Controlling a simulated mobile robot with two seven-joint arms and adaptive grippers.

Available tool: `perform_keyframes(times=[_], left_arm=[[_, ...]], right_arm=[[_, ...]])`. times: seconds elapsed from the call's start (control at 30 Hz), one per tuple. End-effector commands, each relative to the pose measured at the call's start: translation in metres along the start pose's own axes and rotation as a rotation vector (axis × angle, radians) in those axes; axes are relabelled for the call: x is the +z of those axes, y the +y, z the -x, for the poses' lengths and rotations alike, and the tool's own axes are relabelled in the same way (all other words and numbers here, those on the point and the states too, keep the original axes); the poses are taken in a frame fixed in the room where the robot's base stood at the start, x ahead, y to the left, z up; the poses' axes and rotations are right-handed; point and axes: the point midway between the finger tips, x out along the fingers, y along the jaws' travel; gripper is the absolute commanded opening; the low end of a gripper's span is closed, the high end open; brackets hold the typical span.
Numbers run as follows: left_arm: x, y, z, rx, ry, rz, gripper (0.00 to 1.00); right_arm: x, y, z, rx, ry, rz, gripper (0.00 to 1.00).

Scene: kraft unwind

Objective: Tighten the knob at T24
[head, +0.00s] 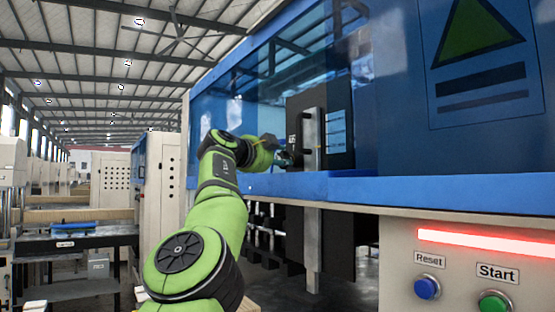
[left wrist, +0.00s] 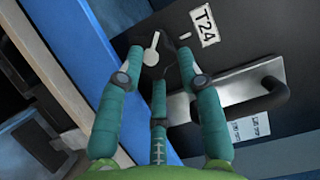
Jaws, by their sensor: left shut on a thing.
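The T24 label (left wrist: 205,25) is a white tag on a dark panel, which also shows in the head view (head: 340,155). Beside the label is the knob (left wrist: 152,50), with a pale, key-shaped piece on a dark base. My left gripper (left wrist: 160,57) has three teal fingers closed around the knob, their tips at its sides and near edge. The fingers hide part of the dark base. In the head view my left gripper (head: 284,158) reaches the panel's left side; the knob itself is too small to make out there. My right gripper is in neither view.
A dark handle on a metal plate (left wrist: 250,86) is right of the fingers. The panel sits in a blue-windowed machine with a blue ledge (head: 400,188). Blue Reset (head: 427,286) and green Start (head: 494,302) buttons are at the lower right. An aisle lies to the left.

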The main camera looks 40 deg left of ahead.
Motion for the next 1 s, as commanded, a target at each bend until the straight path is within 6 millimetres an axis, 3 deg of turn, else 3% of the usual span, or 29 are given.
perform_keyframes(times=[0.03,0.27,0.3,0.4,0.77,1.0], left_arm=[[0.001,0.007,-0.002,0.014,0.001,-0.001,0.04],[0.001,0.007,-0.002,0.014,0.000,0.000,0.04],[0.001,0.007,-0.002,0.014,0.000,0.000,0.40],[0.002,0.006,-0.002,0.012,-0.001,0.001,0.72],[0.001,0.002,0.000,0.004,-0.001,0.001,0.72],[0.002,-0.001,0.011,0.001,-0.005,0.003,0.72]], right_arm=[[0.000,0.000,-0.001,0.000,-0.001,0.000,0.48],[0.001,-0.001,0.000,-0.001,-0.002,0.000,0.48],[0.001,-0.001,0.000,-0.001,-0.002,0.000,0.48],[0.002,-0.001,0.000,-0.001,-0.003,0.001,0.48],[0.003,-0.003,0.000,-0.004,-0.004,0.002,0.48],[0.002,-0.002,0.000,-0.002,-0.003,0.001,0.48]])
